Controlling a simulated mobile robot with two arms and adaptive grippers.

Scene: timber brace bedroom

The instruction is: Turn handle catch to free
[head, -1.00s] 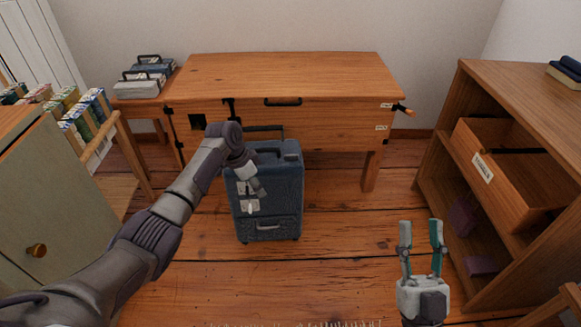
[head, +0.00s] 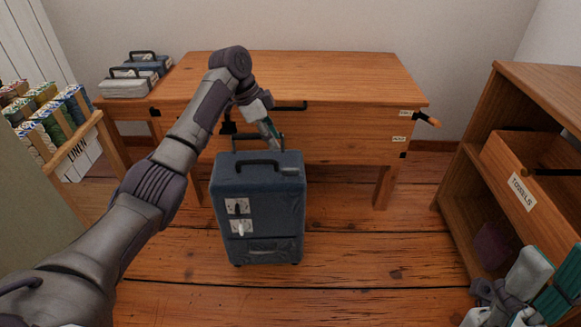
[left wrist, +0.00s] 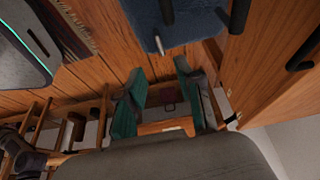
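The dark blue suitcase (head: 270,205) stands upright on the floor in front of the wooden desk. Its telescopic handle (head: 258,136) stands behind its black carry handle (head: 258,160). Two pale plates with small levers are on its front: an upper catch (head: 237,206) and a lower catch (head: 241,227). Their lettering is too small to read. The suitcase also shows at the top of the left wrist view (left wrist: 185,22). My left gripper (head: 270,132) is above and behind the suitcase, near the telescopic handle; its fingers are apart and empty in the left wrist view (left wrist: 160,75). My right gripper (head: 543,275) is open and empty.
The desk (head: 300,78) has an orange-tipped lever (head: 427,119) and small labels at its right end. A shelf unit (head: 470,175) with a labelled drawer (head: 522,189) stands at right, near my right gripper. Floor right of the suitcase is clear.

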